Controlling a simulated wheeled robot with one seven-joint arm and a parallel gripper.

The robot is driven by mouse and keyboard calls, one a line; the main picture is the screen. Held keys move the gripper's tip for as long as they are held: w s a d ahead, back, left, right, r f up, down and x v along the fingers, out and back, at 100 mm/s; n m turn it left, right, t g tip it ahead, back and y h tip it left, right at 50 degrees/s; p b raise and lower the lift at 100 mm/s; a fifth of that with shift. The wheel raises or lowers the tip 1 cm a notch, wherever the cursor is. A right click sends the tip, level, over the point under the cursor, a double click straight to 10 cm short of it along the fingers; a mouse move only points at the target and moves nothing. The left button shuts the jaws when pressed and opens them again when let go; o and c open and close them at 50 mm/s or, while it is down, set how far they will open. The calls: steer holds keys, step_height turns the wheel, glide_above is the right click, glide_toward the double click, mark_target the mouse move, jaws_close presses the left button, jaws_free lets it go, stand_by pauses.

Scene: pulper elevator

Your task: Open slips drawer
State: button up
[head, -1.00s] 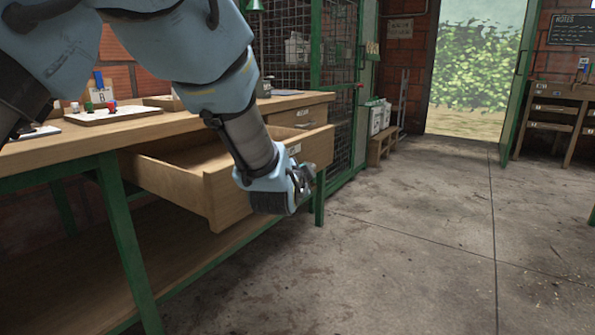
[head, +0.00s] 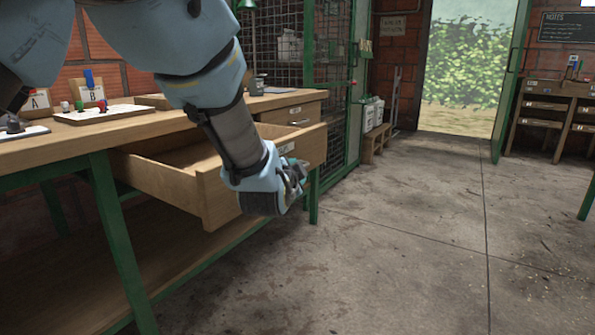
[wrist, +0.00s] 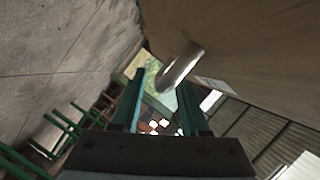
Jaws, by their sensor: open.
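A wooden drawer (head: 224,196) stands pulled out from under the workbench in the head view, its inside showing. Its front bears a small white label whose text I cannot read. My gripper (head: 293,182) is just in front of the drawer front. In the wrist view my gripper (wrist: 160,88) is open, with its two green fingers apart. A metal bar handle (wrist: 180,67) on the drawer front (wrist: 240,40) shows close to the fingertips. I cannot tell whether it lies between them. The handle is hidden by my gripper in the head view.
The workbench (head: 60,152) has green legs and carries trays and lettered cards. A shut drawer (head: 297,114) sits further along it. A wire mesh cage (head: 330,60) stands behind. Concrete floor (head: 400,240) is clear on the right, towards an open doorway.

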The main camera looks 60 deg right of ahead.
steer(key=p+v, duration=0.1)
steer(key=v, duration=0.8)
steer(key=shift+a, duration=0.2)
steer(key=shift+s+a, duration=0.1)
steer(key=shift+s, duration=0.05)
